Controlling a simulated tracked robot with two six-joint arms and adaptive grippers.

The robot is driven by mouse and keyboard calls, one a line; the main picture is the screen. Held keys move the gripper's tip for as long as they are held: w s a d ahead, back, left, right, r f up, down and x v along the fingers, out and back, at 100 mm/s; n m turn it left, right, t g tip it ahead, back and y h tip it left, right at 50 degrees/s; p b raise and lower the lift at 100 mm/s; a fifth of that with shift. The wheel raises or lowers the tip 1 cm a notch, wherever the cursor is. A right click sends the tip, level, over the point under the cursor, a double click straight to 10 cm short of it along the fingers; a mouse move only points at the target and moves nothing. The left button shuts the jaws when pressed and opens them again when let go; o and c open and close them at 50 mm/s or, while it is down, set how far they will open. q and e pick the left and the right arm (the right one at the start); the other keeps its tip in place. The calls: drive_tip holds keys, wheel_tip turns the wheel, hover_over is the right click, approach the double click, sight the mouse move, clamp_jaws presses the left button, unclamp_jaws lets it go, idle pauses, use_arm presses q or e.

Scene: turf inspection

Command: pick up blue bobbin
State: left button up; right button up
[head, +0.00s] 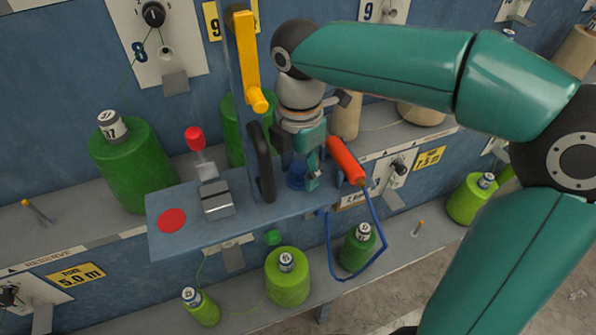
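The blue bobbin (296,178) is a small dark blue piece on the grey-blue bracket shelf (245,218), near its right end. My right gripper (299,172) points down over it, with its teal fingers apart on either side of the bobbin. The fingers and the gripper body hide part of the bobbin. I cannot tell whether the fingers touch it. My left gripper is not in view.
A black handle (262,162) stands just left of my gripper, below a yellow lever (247,60). A red-knobbed toggle (195,138) and a red disc (171,220) are further left. An orange-red handle (346,161) with a blue loop is close on the right. Green cones stand around.

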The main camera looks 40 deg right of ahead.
drive_tip(key=c, duration=0.7)
drive_tip(key=shift+r, duration=0.1)
